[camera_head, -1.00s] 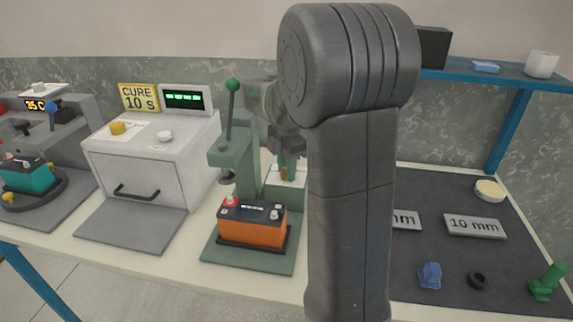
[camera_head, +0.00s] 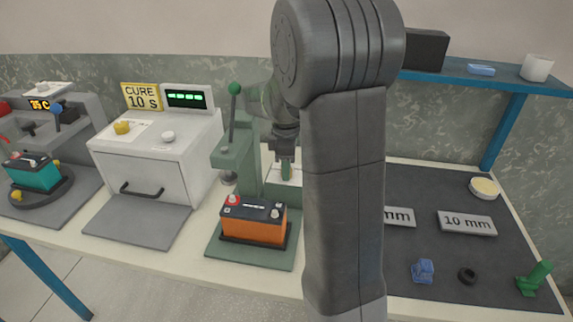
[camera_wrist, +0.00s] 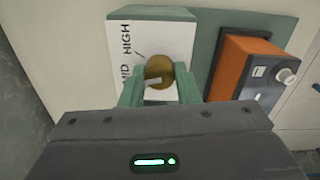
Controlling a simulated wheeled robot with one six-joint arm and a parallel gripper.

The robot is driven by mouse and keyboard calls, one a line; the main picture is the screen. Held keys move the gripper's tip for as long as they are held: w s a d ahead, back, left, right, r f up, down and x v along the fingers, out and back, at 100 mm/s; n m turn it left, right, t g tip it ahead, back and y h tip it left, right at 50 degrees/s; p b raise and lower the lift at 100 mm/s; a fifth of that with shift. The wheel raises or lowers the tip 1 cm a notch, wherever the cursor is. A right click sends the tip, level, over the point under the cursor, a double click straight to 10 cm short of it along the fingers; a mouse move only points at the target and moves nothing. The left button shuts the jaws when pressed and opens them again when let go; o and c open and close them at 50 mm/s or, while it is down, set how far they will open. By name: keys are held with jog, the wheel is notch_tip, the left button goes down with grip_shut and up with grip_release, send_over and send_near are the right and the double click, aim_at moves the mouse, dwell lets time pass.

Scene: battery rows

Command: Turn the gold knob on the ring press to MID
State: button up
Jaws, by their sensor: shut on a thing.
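The ring press (camera_head: 232,156) is a green stand with a green-balled lever, at the middle of the bench. Its white knob panel (camera_wrist: 122,38) carries the labels HIGH and MID in the wrist view. The gold knob (camera_wrist: 159,66) sits on that panel, with a pale mark on its near side; part of it is hidden by my fingers, and I cannot tell its exact setting. My gripper (camera_wrist: 158,84) is shut on the knob, one green finger on each side. In the head view my gripper (camera_head: 286,170) is at the panel behind the battery, and the knob is hidden there.
An orange battery (camera_head: 252,225) stands on the press base, close to my gripper; it also shows in the wrist view (camera_wrist: 240,68). A white curing oven (camera_head: 150,160) stands to the left. A dark mat (camera_head: 440,195) with plates and small parts lies to the right.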

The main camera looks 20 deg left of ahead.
dwell(0.4)
jog(key=o, duration=1)
jog(key=shift+c, duration=0.2)
jog(key=shift+r, duration=0.1)
notch_tip(320, 180, up, 14)
jog(key=p, duration=0.1)
jog(key=shift+f, duration=0.2)
jog(key=shift+f, duration=0.1)
notch_tip(320, 180, down, 14)
jog(key=shift+r+b, duration=0.15)
jog(key=shift+b, duration=0.35)
